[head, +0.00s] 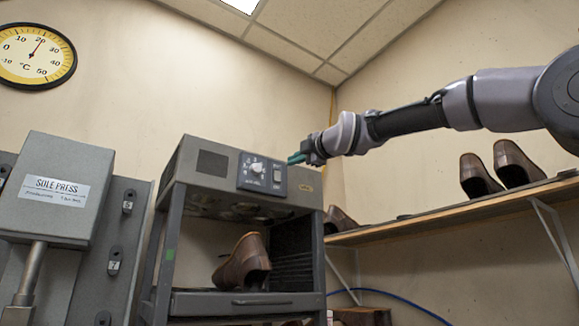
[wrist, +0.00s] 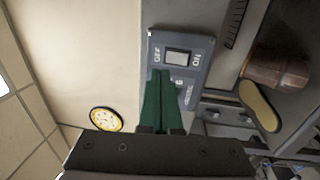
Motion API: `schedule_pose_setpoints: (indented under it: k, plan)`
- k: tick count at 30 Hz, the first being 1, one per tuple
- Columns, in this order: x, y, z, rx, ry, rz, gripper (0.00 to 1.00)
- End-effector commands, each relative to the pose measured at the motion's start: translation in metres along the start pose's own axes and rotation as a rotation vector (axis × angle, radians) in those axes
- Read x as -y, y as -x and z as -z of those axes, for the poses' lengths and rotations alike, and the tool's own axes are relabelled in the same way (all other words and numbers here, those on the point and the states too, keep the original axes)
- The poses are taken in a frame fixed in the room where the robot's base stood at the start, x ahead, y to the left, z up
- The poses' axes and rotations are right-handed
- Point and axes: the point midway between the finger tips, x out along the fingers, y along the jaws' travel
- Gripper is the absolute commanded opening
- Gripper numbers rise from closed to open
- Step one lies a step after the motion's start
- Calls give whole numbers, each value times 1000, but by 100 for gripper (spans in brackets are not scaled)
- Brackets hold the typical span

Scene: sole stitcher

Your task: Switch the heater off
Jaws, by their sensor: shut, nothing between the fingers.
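The heater is a grey metal cabinet (head: 210,163) on a frame, with a dark control panel (head: 246,184) on its front. The panel has a pale round dial (head: 257,168) and a small rocker switch (head: 277,176). In the wrist view the switch (wrist: 177,57) is a grey rectangle between printed labels, one reading ON; which side is pressed I cannot tell. My gripper (head: 292,159) is shut and empty, at the panel's right upper side in the head view. In the wrist view its green fingertips (wrist: 160,72) lie just beside the switch and cover part of the panel; contact is unclear.
A brown shoe (head: 243,264) stands inside the frame below the cabinet. A wooden shelf (head: 450,214) with shoes is on the right, below my arm. The sole press (head: 60,190) stands left. A yellow dial thermometer (head: 37,57) hangs on the wall.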

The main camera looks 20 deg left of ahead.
Motion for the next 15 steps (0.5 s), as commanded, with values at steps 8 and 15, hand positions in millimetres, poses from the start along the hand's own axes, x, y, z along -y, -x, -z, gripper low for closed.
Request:
schedule_pose_setpoints:
  k: [8,15]
  plan:
    - [-13,50,0,0,1,-1,0]
    - [-17,71,0,0,0,2,0]
